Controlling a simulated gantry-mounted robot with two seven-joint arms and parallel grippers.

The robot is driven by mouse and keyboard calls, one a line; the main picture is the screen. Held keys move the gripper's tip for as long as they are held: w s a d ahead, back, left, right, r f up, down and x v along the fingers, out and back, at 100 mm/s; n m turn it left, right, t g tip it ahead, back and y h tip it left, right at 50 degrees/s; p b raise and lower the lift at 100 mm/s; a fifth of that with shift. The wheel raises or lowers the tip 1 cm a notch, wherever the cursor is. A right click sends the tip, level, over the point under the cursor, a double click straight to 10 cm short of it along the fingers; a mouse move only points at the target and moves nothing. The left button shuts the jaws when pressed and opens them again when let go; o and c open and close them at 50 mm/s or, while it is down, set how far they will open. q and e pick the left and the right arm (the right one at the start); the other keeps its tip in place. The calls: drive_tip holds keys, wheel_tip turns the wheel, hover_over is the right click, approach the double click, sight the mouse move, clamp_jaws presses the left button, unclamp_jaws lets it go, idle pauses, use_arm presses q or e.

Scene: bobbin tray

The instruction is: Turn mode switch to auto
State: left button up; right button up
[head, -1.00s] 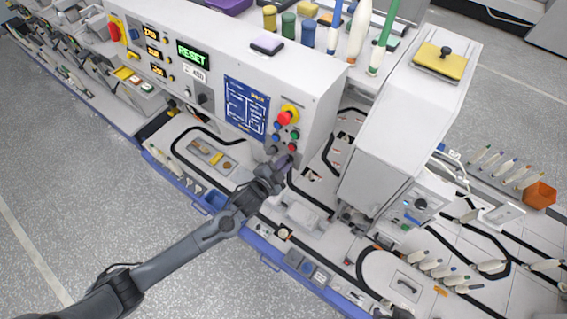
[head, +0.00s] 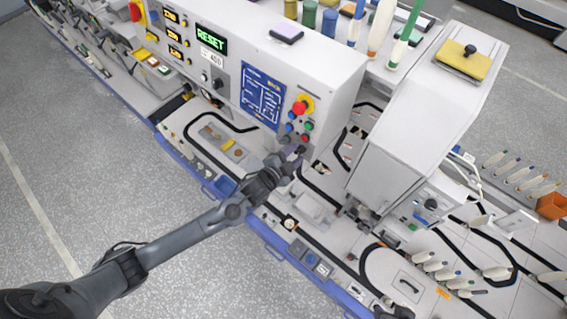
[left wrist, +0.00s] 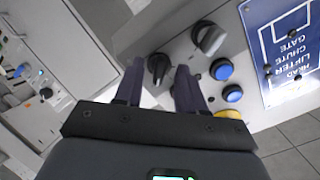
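The control panel (head: 330,85) is a white box front with a red emergency stop (head: 299,108) on a yellow base and small coloured buttons under it. My left gripper (head: 299,155) is at the panel's lower right corner. In the left wrist view, my left gripper (left wrist: 159,85) is open, with its two dark fingers apart. A black rotary knob (left wrist: 158,65) shows in the gap between the fingertips; I cannot tell whether they touch it. A grey knob (left wrist: 208,38) sits beside it. No position labels are readable on either knob.
Blue buttons (left wrist: 221,69) lie right of the fingers in the wrist view. A blue diagram plate (head: 262,95) and a green RESET display (head: 211,39) are farther left on the panel. A white housing (head: 420,120) stands right of the gripper. Track and fixtures lie below.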

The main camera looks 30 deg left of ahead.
use_arm(q)
drive_tip(key=b+v, duration=0.1)
drive_tip(key=v, duration=0.9)
drive_tip(key=shift+s, duration=0.1)
drive_tip(key=s+a+r+n+g+y+p, duration=0.1)
drive_tip(key=s+r+n+g+p, duration=0.1)
drive_tip(key=s, duration=0.8)
drive_tip(key=s+a+r+n+g+y+p, duration=0.1)
drive_tip(key=s+r+n+g+p, duration=0.1)
drive_tip(key=s+n+g+p, duration=0.2)
drive_tip(key=s+n+g, duration=0.3)
drive_tip(key=s+g, duration=0.1)
drive_tip(key=s, duration=0.3)
drive_tip(key=shift+s+a+n+g+y+p, duration=0.15)
drive_tip(key=shift+n+g+y+p, duration=0.15)
drive_tip(key=shift+g+y+p, duration=0.1)
